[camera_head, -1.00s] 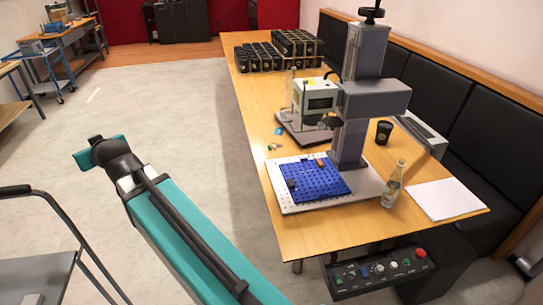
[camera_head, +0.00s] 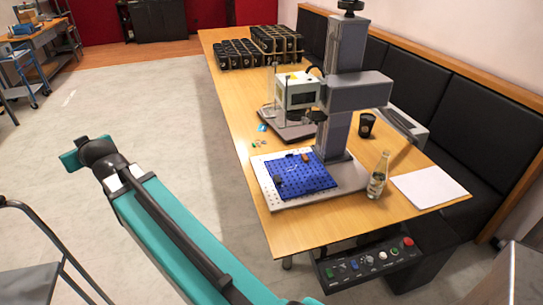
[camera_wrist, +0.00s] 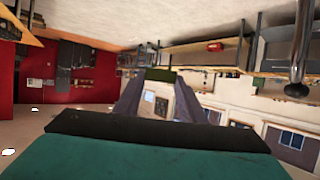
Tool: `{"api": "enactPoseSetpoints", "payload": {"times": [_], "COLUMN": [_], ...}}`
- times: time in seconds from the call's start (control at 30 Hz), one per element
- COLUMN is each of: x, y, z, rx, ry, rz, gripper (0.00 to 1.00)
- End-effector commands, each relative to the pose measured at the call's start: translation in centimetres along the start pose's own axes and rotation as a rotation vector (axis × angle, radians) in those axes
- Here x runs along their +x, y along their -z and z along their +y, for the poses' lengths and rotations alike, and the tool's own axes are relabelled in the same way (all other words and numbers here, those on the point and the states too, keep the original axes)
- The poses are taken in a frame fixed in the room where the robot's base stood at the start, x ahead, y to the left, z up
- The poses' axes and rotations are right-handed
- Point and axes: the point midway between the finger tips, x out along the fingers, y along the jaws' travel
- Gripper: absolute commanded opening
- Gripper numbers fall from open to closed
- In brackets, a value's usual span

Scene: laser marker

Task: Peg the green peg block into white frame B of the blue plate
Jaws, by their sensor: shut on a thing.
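In the wrist view my gripper (camera_wrist: 161,88) is shut on a dark green block (camera_wrist: 162,75), which sits across the fingertips and is taken to be the green peg block. No plate or table surface lies close in front of it there. In the head view the blue plate (camera_head: 312,181) lies on the pale perforated bed under the laser marker. A small orange-brown piece and a small dark piece sit on it. White frame B cannot be made out at this size.
The laser marker column (camera_head: 338,100) stands behind the plate. A glass bottle (camera_head: 377,178), a dark cup (camera_head: 367,124) and white paper (camera_head: 428,187) are to its right. A control panel (camera_head: 368,262) is at the table's front. The floor left of the table is clear.

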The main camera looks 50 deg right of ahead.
Motion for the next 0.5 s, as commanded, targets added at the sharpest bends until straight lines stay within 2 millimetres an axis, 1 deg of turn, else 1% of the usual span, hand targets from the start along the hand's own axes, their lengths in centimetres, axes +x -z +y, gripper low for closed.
{"api": "enactPoseSetpoints", "payload": {"times": [0.03, 0.17, 0.2, 0.47, 0.5], "x": [0.4, 1.0, 1.2, 1.8, 1.8], "y": [-0.7, -2.1, -2.6, -5.8, -6.3], "z": [1.4, 5.1, 6.3, 14.5, 15.8], "rx": [0.006, 0.016, 0.020, 0.042, 0.046], "ry": [-0.011, -0.036, -0.044, -0.097, -0.106], "rz": [-0.001, -0.002, -0.001, -0.001, -0.001], "gripper": [0.12, 0.12, 0.12, 0.12, 0.12]}}
